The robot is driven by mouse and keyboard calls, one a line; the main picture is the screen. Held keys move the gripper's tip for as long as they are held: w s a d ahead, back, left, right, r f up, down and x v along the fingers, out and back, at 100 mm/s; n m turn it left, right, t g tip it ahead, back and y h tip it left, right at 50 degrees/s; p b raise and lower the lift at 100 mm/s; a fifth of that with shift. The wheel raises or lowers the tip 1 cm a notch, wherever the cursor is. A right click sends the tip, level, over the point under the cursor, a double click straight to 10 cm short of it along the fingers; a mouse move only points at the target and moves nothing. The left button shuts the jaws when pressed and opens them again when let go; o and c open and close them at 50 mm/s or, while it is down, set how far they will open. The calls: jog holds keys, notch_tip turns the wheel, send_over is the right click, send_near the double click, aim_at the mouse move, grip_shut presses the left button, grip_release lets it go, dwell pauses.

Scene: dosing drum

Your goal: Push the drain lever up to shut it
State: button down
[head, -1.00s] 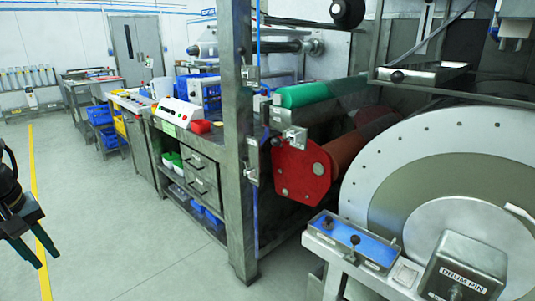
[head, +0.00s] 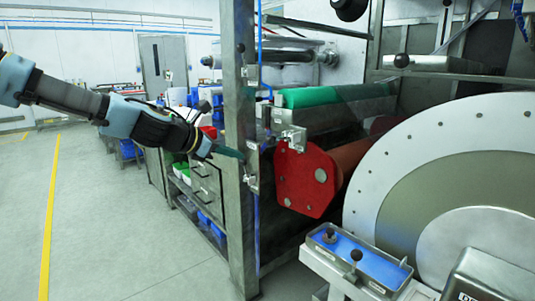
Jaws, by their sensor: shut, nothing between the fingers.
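My gripper (head: 229,152) reaches in from the left at mid-height. Its dark green fingers are shut and point right, with the tips overlapping the steel post (head: 237,215) in the picture. Whether they touch it is unclear. No lever here carries a readable drain label, so I cannot tell which is the drain lever. Small metal fittings (head: 252,182) sit on the post just right of and below my fingertips. Black-knobbed levers (head: 354,256) stand in a shallow blue-floored tray (head: 345,269) at the lower right, well apart from my gripper.
A red side plate (head: 306,182) and green roller (head: 335,95) stand right of the post. A large pale drum face (head: 405,165) fills the right side. The grey floor (head: 110,240) at lower left is clear.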

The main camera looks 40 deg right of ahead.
aim_at(281, 139)
jog(key=shift+d+r, duration=0.1)
jog(key=d+p, duration=0.4)
jog(key=d, duration=0.5)
jog(key=shift+s+d+f, duration=0.15)
jog(key=shift+s+f, duration=0.2)
jog(key=shift+f, duration=0.05)
jog(key=shift+s, duration=0.1)
dwell(0.3)
